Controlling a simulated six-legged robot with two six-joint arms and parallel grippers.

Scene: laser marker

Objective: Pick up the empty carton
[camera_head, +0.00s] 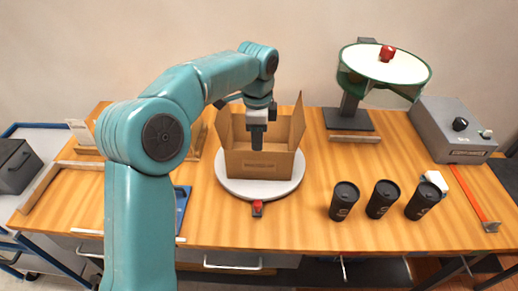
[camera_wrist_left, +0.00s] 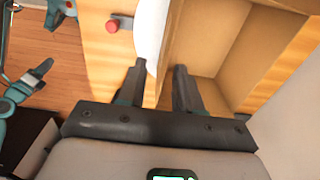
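The empty carton (camera_head: 262,164) is an open-topped brown cardboard box with raised flaps. It stands upright on a white round plate (camera_head: 230,187) on the table. My left gripper (camera_head: 257,148) points down at the carton's near wall. In the left wrist view, the two dark fingers (camera_wrist_left: 160,85) are apart. One is over the white plate side and the other over the carton's opening (camera_wrist_left: 207,45), with a cardboard edge between them. I cannot tell whether the fingers touch the cardboard. My right gripper is not in view.
A red button (camera_head: 257,208) sits before the plate. Several black cups (camera_head: 382,199) stand at right. A green-rimmed round stand (camera_head: 350,110) and a grey box (camera_head: 448,130) are behind them. A blue tray (camera_head: 182,205) is partly hidden by my left arm.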

